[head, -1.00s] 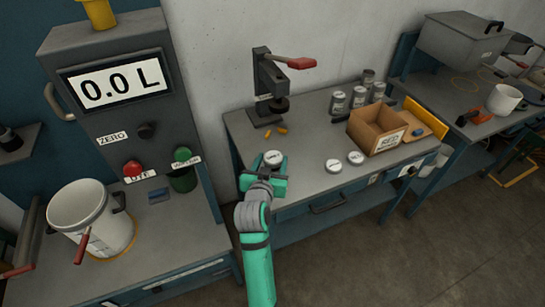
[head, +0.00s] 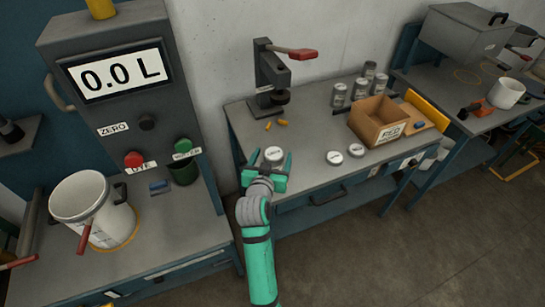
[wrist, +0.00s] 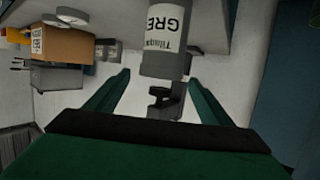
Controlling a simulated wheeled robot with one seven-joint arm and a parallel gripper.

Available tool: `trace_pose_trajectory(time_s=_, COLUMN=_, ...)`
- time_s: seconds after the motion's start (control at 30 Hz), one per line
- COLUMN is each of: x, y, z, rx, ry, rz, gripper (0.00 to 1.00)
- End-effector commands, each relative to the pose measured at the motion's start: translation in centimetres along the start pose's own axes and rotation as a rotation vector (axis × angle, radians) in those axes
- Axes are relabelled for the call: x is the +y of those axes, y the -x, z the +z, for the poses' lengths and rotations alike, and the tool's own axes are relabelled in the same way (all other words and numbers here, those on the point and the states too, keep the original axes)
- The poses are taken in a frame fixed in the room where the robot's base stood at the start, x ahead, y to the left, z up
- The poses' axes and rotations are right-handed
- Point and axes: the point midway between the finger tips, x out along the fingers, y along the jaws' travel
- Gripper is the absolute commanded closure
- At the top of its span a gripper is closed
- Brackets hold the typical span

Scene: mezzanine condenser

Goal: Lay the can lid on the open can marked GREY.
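The can marked GREY (wrist: 165,30) stands at the near left of the middle bench, upside down in the wrist view. In the wrist view, clear gaps show between the can and both fingertips (wrist: 160,82), and nothing is held.
Several grey cans (head: 339,95) stand behind. A press with a red handle (head: 272,80) stands at the back, with small orange pieces before it.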

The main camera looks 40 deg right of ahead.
Motion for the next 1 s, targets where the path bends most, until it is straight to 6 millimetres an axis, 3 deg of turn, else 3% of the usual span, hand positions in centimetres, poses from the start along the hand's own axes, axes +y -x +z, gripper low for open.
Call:
trace_pose_trajectory(time_s=0.27, x=0.0, y=0.9, z=0.0, rx=0.001, ry=0.001, rz=-0.001, gripper=0.25)
trace_pose_trajectory(time_s=0.7, x=0.1, y=8.5, z=0.1, rx=-0.001, ry=0.000, rz=-0.001, gripper=0.25)
trace_pose_trajectory(time_s=1.0, x=0.1, y=10.8, z=0.1, rx=0.000, ry=0.000, rz=0.000, gripper=0.25)
